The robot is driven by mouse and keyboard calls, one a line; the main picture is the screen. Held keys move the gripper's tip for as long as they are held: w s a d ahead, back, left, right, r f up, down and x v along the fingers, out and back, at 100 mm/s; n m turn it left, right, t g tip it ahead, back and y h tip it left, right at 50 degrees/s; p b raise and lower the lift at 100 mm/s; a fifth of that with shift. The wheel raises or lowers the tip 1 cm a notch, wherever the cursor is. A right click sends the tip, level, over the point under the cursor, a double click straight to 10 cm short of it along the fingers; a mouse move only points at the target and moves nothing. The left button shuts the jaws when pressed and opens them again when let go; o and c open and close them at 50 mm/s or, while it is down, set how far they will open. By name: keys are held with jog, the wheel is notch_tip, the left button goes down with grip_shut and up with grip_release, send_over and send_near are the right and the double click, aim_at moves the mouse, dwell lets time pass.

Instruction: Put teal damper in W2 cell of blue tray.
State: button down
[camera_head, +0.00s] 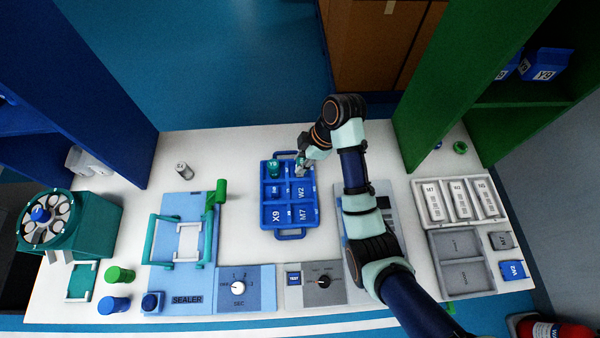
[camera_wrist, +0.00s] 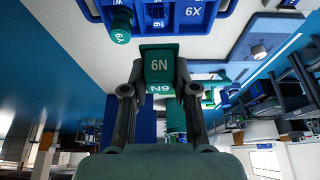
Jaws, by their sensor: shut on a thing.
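My gripper (camera_wrist: 160,95) is shut on a teal damper (camera_wrist: 159,64), a block with a label that reads N9. In the head view my gripper (camera_head: 303,165) is at the far right part of the blue tray (camera_head: 289,232); the held damper is hardly visible there. I cannot tell its exact height over the tray. The tray has several cells; the W2 label (camera_head: 299,190) shows at the middle right, M7 lower right and X9 lower left. Another teal piece (camera_head: 274,168) sits in the far left cell; the wrist view shows it marked Y9 (camera_wrist: 121,27).
Left of the tray stands a sealer with teal handles (camera_head: 178,240) and a green lever (camera_head: 217,192). A small metal cylinder (camera_head: 183,170) stands behind it. A grey tray with white blocks (camera_head: 460,200) is at right. My arm covers part of a grey panel.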

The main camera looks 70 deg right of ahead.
notch_tip(320, 180, down, 16)
jog(key=b, duration=0.9)
jog(key=shift+d+r, duration=0.1)
jog(key=shift+r, duration=0.15)
jog(key=shift+f+b, duration=0.75)
jog(key=shift+f, duration=1.5)
jog(key=shift+f, duration=0.1)
jog(key=c, duration=1.2)
grip_release()
jog(key=shift+r, duration=0.3)
jog(key=p+v, duration=0.3)
jog(key=v, duration=0.8)
jog(key=shift+s+d+r, duration=0.1)
jog(key=shift+s+r, duration=0.1)
jog(key=shift+r, duration=0.1)
